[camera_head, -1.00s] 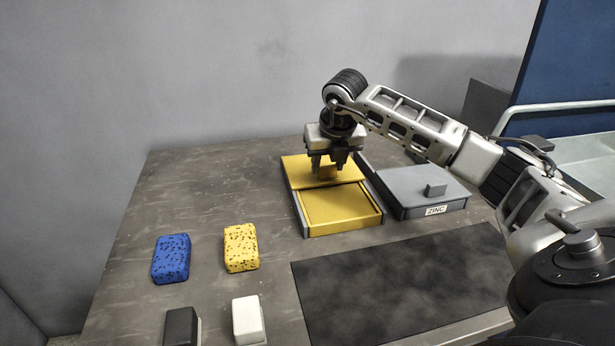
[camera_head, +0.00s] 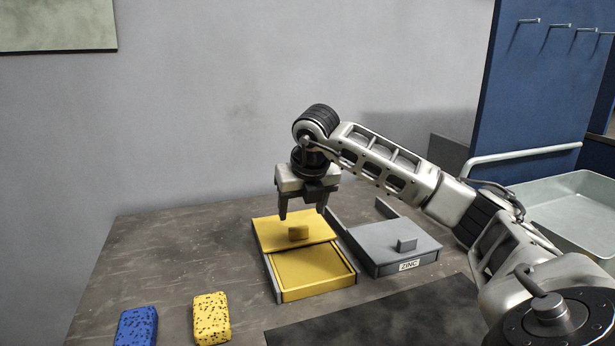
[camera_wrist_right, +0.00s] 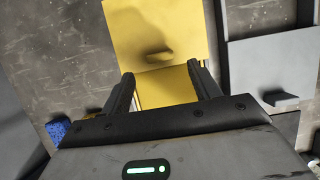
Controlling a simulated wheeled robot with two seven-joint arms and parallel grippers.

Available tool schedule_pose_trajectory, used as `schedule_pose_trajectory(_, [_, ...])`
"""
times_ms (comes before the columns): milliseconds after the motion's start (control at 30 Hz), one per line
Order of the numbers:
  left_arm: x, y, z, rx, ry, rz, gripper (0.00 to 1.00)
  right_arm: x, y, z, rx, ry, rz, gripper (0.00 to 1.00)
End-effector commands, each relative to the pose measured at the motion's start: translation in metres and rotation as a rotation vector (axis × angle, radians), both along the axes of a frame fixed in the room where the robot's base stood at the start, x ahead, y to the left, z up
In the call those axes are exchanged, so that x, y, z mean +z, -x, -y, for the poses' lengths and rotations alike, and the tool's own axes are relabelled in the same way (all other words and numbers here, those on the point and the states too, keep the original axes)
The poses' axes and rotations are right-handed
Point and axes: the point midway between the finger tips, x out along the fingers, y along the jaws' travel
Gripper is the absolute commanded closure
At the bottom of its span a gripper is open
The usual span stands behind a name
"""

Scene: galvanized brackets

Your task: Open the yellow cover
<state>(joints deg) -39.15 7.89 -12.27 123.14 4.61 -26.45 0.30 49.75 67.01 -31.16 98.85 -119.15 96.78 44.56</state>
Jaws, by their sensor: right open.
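The yellow cover (camera_head: 272,228) is slid back, and the front part of its yellow box (camera_head: 318,268) lies uncovered. A small yellow knob (camera_head: 298,232) stands on the cover. My right gripper (camera_head: 302,212) hangs just above the knob, fingers pointing down, open and empty. In the right wrist view, the cover (camera_wrist_right: 165,22) and its knob (camera_wrist_right: 157,54) lie beyond the spread fingers of the right gripper (camera_wrist_right: 160,74). My left gripper is not in view.
A grey box with a lid and knob, labelled ZINC (camera_head: 409,265), stands right of the yellow box. A blue sponge (camera_head: 137,327) and a yellow speckled sponge (camera_head: 211,318) lie at front left. A dark mat (camera_head: 385,325) lies in front.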

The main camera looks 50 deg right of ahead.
Motion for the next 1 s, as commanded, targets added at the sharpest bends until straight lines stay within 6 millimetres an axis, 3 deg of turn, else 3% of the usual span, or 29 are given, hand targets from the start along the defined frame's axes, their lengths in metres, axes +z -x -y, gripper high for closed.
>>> schedule_pose_trajectory(200, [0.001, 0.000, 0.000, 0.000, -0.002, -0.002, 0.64, 0.052, 0.018, -0.010, 0.001, 0.000, 0.006, 0.38])
schedule_pose_trajectory(400, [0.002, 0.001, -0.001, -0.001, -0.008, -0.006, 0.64, 0.083, 0.029, -0.016, 0.000, -0.001, 0.004, 0.38])
schedule_pose_trajectory(600, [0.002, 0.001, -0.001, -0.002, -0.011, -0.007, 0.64, 0.094, 0.034, -0.018, -0.001, -0.001, 0.001, 0.38])
schedule_pose_trajectory(1000, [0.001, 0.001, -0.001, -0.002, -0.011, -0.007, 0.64, 0.094, 0.034, -0.018, -0.001, -0.002, 0.000, 0.38])
